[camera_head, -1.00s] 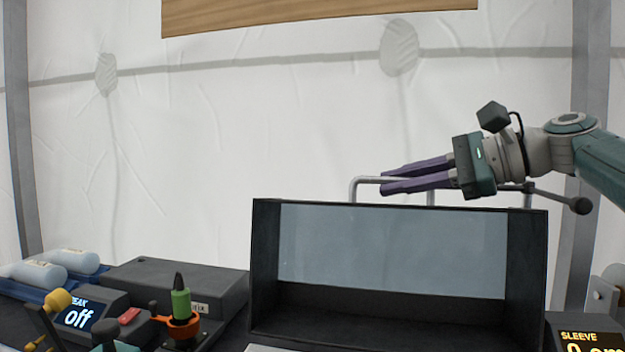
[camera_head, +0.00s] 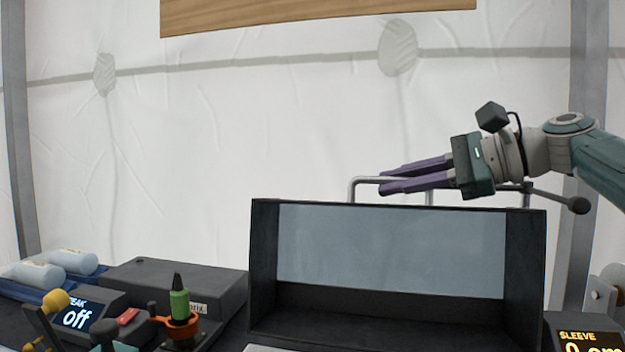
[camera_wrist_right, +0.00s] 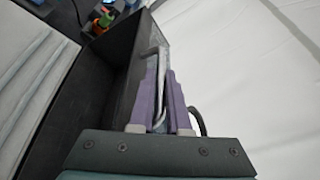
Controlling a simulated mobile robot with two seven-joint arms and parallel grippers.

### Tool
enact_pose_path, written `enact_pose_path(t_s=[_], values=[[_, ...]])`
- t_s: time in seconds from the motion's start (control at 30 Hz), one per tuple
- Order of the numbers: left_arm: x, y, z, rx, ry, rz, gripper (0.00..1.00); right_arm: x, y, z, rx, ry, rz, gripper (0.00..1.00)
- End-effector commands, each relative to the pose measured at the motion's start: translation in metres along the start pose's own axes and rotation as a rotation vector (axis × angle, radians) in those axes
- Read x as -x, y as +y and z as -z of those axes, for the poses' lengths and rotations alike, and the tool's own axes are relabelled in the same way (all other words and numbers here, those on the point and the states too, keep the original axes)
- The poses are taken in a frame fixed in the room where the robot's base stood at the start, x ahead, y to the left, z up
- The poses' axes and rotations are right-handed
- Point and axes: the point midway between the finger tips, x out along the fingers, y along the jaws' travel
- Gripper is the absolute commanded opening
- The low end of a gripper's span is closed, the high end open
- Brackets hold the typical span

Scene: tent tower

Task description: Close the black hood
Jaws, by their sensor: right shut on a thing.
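The black hood (camera_head: 264,265) is an open-fronted box with a grey-blue panel (camera_head: 390,250) at its back. A grey metal bar handle (camera_head: 356,188) stands above its top rear edge. My right gripper (camera_head: 382,180) is above the hood's top edge, with its purple fingers around the handle bar. In the right wrist view the gripper (camera_wrist_right: 162,92) is shut on the bar (camera_wrist_right: 160,110), which runs between its fingers beside the hood's dark wall (camera_wrist_right: 110,60). The hood's front is open in the head view. My left gripper is out of view.
At left are a display box reading "off" (camera_head: 78,317), a dark grey case (camera_head: 175,285), white bottles (camera_head: 65,262) and a green-and-orange tool (camera_head: 180,305). A "SLEEVE" display (camera_head: 585,338) is at right. A grey post (camera_head: 588,150) stands behind my right arm. A white tent wall is behind.

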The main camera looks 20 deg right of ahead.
Motion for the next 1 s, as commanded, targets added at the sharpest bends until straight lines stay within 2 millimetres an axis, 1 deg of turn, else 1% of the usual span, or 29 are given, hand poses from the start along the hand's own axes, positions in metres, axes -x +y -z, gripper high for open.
enact_pose_path(t_s=[0.33,0.57,0.77,0.9,1.0], values=[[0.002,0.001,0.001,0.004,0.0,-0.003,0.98,0.001,0.0,-0.002,0.005,-0.001,0.002,0.0],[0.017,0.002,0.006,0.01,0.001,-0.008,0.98,0.005,0.005,-0.013,0.047,-0.001,0.017,0.0],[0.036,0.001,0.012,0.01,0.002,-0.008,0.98,0.013,0.018,-0.029,0.126,-0.001,0.051,0.0],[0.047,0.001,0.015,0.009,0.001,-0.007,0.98,0.018,0.031,-0.042,0.198,-0.001,0.082,0.0],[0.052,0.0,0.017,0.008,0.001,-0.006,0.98,0.023,0.043,-0.051,0.256,-0.003,0.109,0.0]])
